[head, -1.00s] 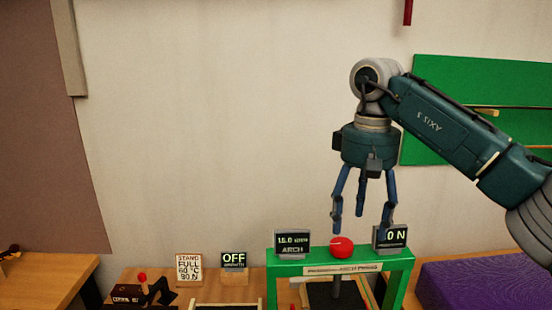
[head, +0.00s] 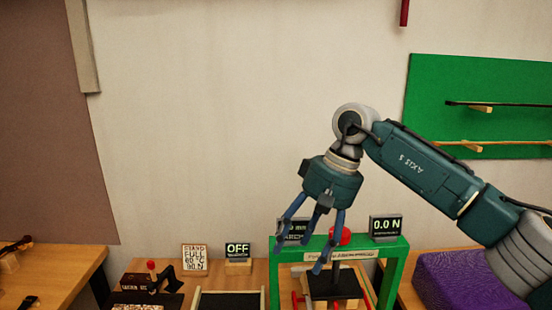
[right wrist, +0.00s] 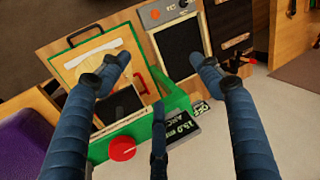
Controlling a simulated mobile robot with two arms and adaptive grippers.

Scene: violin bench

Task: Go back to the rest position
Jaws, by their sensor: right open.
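My right gripper (head: 302,252) is open and empty, with its blue fingers spread and tilted down to the left. In the head view it hangs in front of the left part of the green arch press (head: 392,275), partly hiding the display there. My left gripper is not in view.
A force display (head: 386,228) reads 0.0 N. An OFF display (head: 238,252) and a text card (head: 195,258) stand left of the press. A purple block (head: 450,283) lies at the right. A green wall board (head: 480,85) holds bows.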

